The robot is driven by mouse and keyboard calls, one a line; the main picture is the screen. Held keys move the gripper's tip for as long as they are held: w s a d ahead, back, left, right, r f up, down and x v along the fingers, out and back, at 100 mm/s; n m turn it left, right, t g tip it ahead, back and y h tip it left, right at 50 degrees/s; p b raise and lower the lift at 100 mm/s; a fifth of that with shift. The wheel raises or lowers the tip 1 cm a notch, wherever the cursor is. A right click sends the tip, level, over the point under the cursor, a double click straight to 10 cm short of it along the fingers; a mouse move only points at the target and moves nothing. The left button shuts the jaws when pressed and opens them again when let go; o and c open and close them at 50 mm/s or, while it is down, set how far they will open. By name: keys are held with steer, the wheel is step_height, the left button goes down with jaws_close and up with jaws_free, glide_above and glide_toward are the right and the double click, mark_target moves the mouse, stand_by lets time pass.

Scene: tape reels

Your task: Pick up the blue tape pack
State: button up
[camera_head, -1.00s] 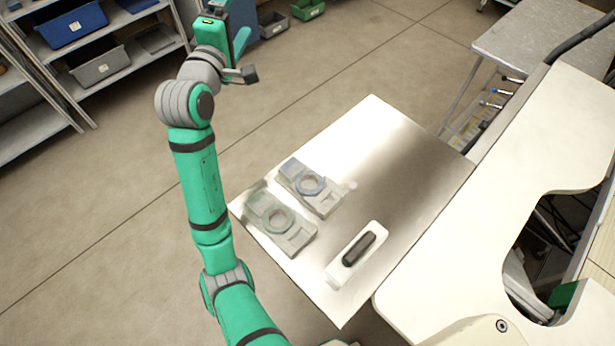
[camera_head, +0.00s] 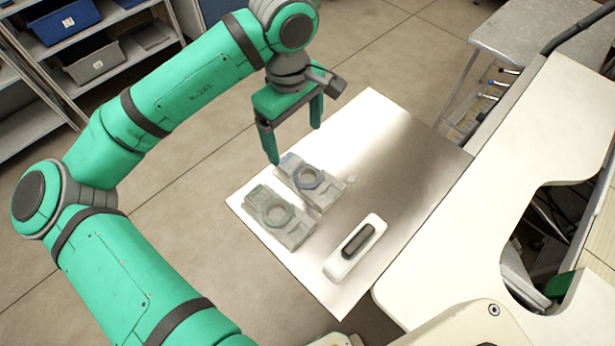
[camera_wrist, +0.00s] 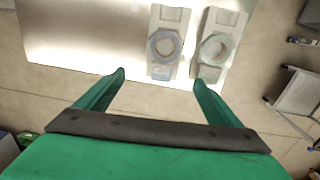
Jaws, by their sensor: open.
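The blue tape pack (camera_head: 307,178) is a pale clear pack with a bluish ring, lying on the metal sheet-like table top at its left side. It also shows in the wrist view (camera_wrist: 165,45), ahead of and between the fingertips. A similar pack with a greenish ring (camera_head: 276,214) lies close beside it; in the wrist view this green pack (camera_wrist: 215,48) is to the right, near the right fingertip. My gripper (camera_head: 296,143) is open and empty, fingers pointing down, above the table's far left edge. It appears apart from both packs.
A white block with a dark handle (camera_head: 356,246) lies on the table (camera_head: 371,135) toward the front right. The table's upper part is clear. A large white curved counter (camera_head: 480,220) borders the table on the right. Shelves with bins (camera_head: 92,67) stand at the back left.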

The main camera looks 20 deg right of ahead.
glide_above(293, 164)
steer(key=f, duration=0.5)
steer(key=shift+s+f, duration=0.25)
steer(key=shift+s, duration=0.15)
steer(key=f, duration=0.4)
steer(key=shift+w+f, duration=0.3)
steer(key=shift+w, duration=0.1)
steer(key=shift+s+f, duration=0.1)
steer(key=shift+f, duration=0.3)
steer(key=c, duration=1.3)
